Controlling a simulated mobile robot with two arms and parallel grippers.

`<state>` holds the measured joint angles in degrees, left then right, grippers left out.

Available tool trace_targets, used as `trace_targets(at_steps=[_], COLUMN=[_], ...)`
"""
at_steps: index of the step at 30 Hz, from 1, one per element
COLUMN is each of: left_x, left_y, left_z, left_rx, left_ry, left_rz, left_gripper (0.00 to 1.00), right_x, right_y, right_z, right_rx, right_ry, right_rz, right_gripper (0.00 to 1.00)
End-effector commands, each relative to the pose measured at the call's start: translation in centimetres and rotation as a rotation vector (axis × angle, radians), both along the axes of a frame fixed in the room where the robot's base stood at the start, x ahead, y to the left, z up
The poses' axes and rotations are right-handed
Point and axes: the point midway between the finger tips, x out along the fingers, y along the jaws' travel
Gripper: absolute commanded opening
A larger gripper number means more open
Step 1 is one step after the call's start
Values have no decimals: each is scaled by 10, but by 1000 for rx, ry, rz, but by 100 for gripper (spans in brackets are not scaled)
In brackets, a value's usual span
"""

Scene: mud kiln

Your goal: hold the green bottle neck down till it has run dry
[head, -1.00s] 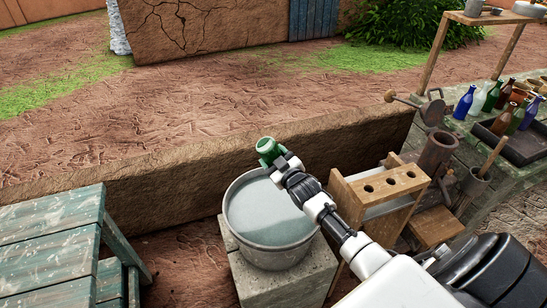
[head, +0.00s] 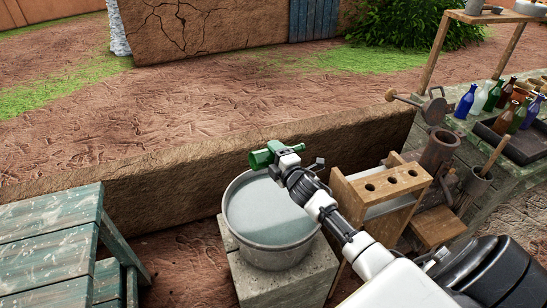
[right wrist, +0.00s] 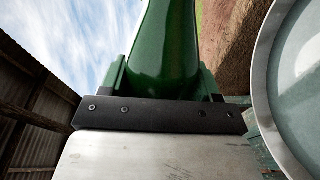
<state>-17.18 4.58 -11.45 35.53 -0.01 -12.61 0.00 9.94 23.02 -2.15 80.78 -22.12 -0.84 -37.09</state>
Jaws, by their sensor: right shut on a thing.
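My right gripper (head: 277,151) is shut on a green bottle (head: 262,158), above the far rim of a round metal tub (head: 231,244). In the head view the bottle lies roughly sideways, with a wide round end to the left; the gripper hides part of it. In the right wrist view the green bottle (right wrist: 167,50) sits between the fingers, and the tub's rim (right wrist: 268,75) is at the right. I cannot make out the mouth or any liquid running from it. The tub holds pale grey-green liquid. My left gripper is out of view.
The tub stands on a stone block (head: 265,285) by a low mud wall (head: 180,180). A wooden rack with holes (head: 408,176) stands to its right. The workbench at right holds several bottles, including a blue one (head: 465,102). A green wooden bench (head: 50,240) is at left.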

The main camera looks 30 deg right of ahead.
Motion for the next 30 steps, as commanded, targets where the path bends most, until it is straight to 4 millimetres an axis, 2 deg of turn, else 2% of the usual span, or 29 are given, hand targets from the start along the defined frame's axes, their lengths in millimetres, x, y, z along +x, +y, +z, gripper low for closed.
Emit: trace_targets(at_steps=[1,3,5,14,16,21,24,30], left_x=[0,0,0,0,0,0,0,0], left_y=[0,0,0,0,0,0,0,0], left_z=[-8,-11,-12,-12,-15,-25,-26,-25], left_rx=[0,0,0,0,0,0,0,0], left_ry=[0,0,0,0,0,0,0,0], left_rz=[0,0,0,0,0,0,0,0], left_gripper=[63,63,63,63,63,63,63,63], right_x=[0,0,0,0,0,0,0,0], right_y=[0,0,0,0,0,-1,-1,0], right_z=[-3,-3,-1,0,-1,-1,0,0], right_rx=[-110,-239,-312,-356,-421,-803,-973,-1031], right_ry=[2,7,10,13,15,29,37,39], right_rz=[2,2,1,1,1,1,0,0], right_gripper=[34,34,34,34,34,34,34,34])
